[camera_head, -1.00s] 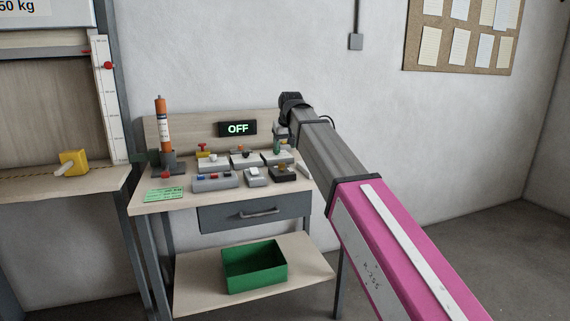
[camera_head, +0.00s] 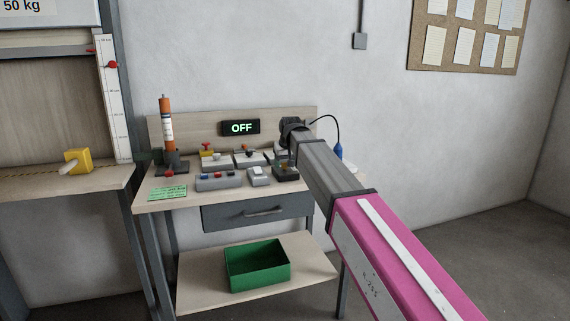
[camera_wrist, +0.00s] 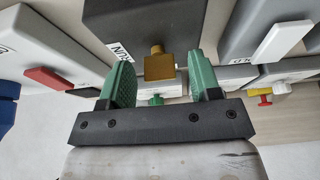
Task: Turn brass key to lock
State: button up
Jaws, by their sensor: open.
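The brass key (camera_wrist: 159,66) shows as a gold, blocky piece in the wrist view. It is at the edge of a dark box (camera_wrist: 150,22), beside the printed word RUN. My gripper (camera_wrist: 160,78) has two green ribbed fingers, one to the left and one to the right of the key. The fingers are apart, with visible gaps on both sides of the key. In the head view a dark box (camera_head: 286,171) sits at the right of the bench, below my wrist; my fingers and the key cannot be made out there.
Grey switch boxes (camera_head: 219,181) crowd the bench (camera_head: 155,199) left of the dark box. An orange-topped cylinder (camera_head: 166,120) stands at its left. A display (camera_head: 240,127) reads OFF. A blue-tipped item (camera_head: 338,152) is right of my arm. A green bin (camera_head: 257,268) is below.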

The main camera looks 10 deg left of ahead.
jog(key=c, duration=0.9)
jog(key=n+g+y, duration=0.1)
jog(key=n, duration=0.3)
jog(key=shift+w+d+n, duration=0.1)
jog(key=shift+n, duration=0.3)
jog(key=n+g+y, duration=0.1)
jog(key=n+g, duration=0.1)
jog(key=n, duration=0.2)
jog(key=shift+w+n, duration=0.1)
jog(key=shift+n, duration=0.2)
jog(key=n, duration=0.2)
jog(key=n+g, duration=0.1)
jog(key=n, duration=0.1)
jog(key=shift+w+g, duration=0.1)
jog(key=shift+g, duration=0.2)
jog(key=shift+n+g+h, duration=0.3)
jog(key=shift+n+g, duration=0.4)
jog(key=shift+n, duration=1.5)
